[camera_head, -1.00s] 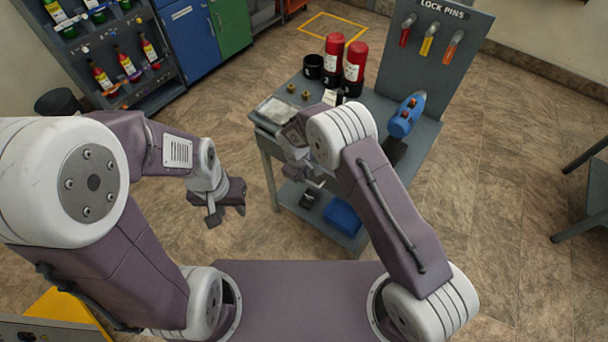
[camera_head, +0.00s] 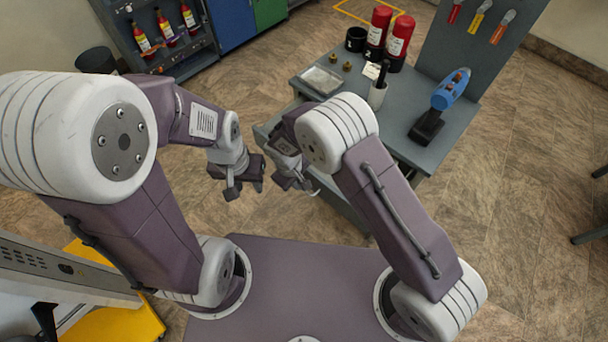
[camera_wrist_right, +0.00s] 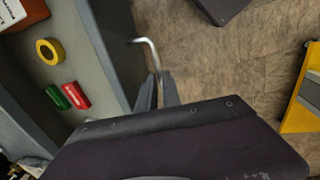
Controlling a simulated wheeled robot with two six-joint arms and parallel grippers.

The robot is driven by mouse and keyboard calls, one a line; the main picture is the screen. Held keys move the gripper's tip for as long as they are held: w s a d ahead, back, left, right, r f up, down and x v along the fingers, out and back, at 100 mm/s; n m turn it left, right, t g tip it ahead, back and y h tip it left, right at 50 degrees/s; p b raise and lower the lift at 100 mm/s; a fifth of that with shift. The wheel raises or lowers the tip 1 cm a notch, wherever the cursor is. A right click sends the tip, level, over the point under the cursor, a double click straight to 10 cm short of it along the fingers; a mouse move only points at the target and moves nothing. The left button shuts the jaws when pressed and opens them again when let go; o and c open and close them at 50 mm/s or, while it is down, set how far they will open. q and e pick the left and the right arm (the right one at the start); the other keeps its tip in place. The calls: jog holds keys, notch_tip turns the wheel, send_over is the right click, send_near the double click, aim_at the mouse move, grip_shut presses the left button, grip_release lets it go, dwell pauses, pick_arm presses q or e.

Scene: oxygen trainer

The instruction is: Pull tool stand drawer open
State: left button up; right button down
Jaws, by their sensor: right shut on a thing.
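The grey tool stand (camera_head: 400,140) is at the upper right in the head view. Its drawer (camera_head: 263,130) sticks out on the left side, partly hidden by my right arm. In the right wrist view the drawer (camera_wrist_right: 75,55) is open, with a yellow ring (camera_wrist_right: 48,51), a green piece (camera_wrist_right: 56,96) and a red piece (camera_wrist_right: 76,95) inside. My right gripper (camera_wrist_right: 157,92) is shut on the pale bar handle (camera_wrist_right: 149,48) at the drawer's front. My left gripper (camera_head: 245,184) is open and empty, left of the right one, above the floor.
A bottle rack (camera_head: 165,35) stands at the back left. A yellow object (camera_head: 115,315) is at lower left.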

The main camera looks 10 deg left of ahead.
jog(key=shift+s+a, duration=0.15)
jog(key=shift+s, duration=0.1)
jog(key=c, duration=1.8)
grip_release()
notch_tip(320, 180, up, 9)
jog(key=s+a, duration=0.1)
jog(key=shift+s, duration=0.15)
